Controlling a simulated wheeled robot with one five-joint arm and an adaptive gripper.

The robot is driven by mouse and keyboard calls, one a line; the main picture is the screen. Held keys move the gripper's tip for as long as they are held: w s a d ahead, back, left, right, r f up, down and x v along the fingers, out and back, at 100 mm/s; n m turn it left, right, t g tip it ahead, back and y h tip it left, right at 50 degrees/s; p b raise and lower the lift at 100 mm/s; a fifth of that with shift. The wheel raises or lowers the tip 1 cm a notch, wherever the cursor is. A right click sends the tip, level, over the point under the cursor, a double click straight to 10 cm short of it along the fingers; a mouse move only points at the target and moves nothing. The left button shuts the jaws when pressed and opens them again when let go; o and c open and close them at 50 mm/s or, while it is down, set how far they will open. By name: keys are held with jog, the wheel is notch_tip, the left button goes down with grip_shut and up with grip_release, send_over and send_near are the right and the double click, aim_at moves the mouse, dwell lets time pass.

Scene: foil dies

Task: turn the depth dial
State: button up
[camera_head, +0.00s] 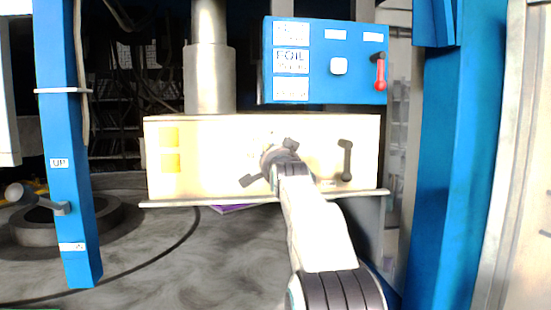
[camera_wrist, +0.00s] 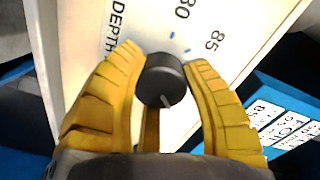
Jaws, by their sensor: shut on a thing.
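The depth dial (camera_wrist: 161,82) is a dark round knob with a pale pointer line, on a cream panel (camera_head: 220,160). In the wrist view the word DEPTH and the numbers 80 and 85 are printed around it. In the head view my gripper (camera_head: 268,165) reaches the middle of the panel and hides the dial.
A dark lever (camera_head: 345,160) sits on the panel right of my arm. Above hangs a blue box (camera_head: 325,85) with labels, a white button (camera_head: 339,66) and a red-handled switch (camera_head: 380,75). Blue posts (camera_head: 62,130) stand at both sides. A ledge (camera_head: 180,203) runs below the panel.

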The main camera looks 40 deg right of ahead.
jog(key=shift+w+f, duration=0.1)
jog(key=o, duration=0.9)
jog(key=shift+w+a, duration=0.1)
jog(key=shift+a, duration=0.05)
jog(key=o, duration=0.3)
jog(key=v, duration=1.2)
